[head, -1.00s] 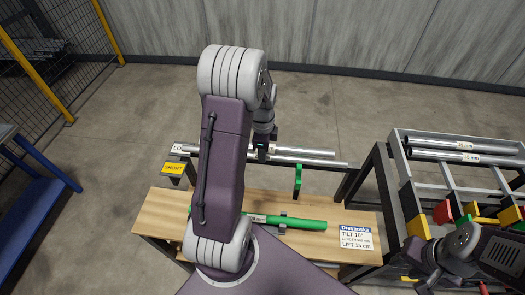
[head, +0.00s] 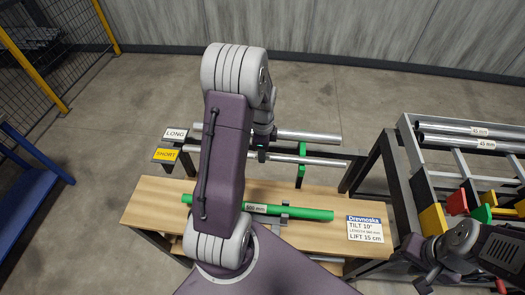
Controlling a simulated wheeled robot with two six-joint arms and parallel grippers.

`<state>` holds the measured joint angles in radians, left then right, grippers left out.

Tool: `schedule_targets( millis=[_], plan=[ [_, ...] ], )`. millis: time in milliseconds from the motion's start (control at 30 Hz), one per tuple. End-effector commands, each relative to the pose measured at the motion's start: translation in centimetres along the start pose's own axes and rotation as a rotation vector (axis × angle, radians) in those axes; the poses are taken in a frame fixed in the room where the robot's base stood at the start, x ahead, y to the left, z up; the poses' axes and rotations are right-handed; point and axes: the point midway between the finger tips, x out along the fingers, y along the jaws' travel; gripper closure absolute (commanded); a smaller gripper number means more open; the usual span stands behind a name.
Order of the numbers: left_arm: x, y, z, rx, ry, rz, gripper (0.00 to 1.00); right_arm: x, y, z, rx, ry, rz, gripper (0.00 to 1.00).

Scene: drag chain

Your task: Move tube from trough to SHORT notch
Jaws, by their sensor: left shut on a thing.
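My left gripper (head: 262,152) is shut on a silver tube (head: 325,162), held level above the far side of the bench. The tube passes near a green bracket (head: 302,170); I cannot tell whether they touch. Its left part is mostly hidden by my arm. A yellow SHORT sign (head: 165,154) is just left of the tube's left end; its notch is not clear. A second silver tube (head: 310,135) lies behind, level with the white LONG sign (head: 175,134). My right gripper (head: 425,284) is at the lower right, its fingers unclear.
A green tube (head: 315,213) lies across a small grey support on the wooden bench (head: 150,205). An instruction card (head: 365,229) is at the bench's right. A blue table is at far left.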

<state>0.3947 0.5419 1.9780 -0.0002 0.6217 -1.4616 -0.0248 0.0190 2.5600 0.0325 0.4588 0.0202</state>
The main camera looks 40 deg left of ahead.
Motion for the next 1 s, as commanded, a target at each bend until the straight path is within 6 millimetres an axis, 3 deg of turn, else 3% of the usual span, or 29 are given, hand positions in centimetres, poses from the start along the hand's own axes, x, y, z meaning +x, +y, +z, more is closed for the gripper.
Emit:
schedule_targets(
  millis=[233, 267, 333, 667, 767, 1000],
  plan=[
    [0.1, 0.0, 0.0, 0.0, 0.0, -0.001, 1.0, 0.0, 0.0, 0.0, 0.0, 0.0, 0.0, 0.64],
    [0.1, 0.0, 0.0, 0.0, 0.0, -0.001, 0.72, 0.0, 0.0, 0.0, 0.0, 0.0, 0.0, 0.64],
    [0.1, 0.0, 0.0, 0.0, 0.0, -0.001, 0.53, 0.0, 0.0, 0.0, 0.0, 0.0, 0.0, 0.64],
    [-0.1, 0.0, 0.0, 0.0, 0.0, 0.0, 0.52, 0.0, 0.0, 0.0, 0.0, 0.0, 0.0, 0.64],
    [-1.4, -0.1, 0.0, 0.0, 0.0, -0.005, 0.52, 0.0, 0.0, 0.0, 0.0, 0.0, 0.0, 0.64],
    [-6.8, -0.1, 0.0, 0.0, 0.001, -0.006, 0.52, -0.2, 0.0, 0.0, 0.0, 0.0, 0.0, 0.64]
  ],
)
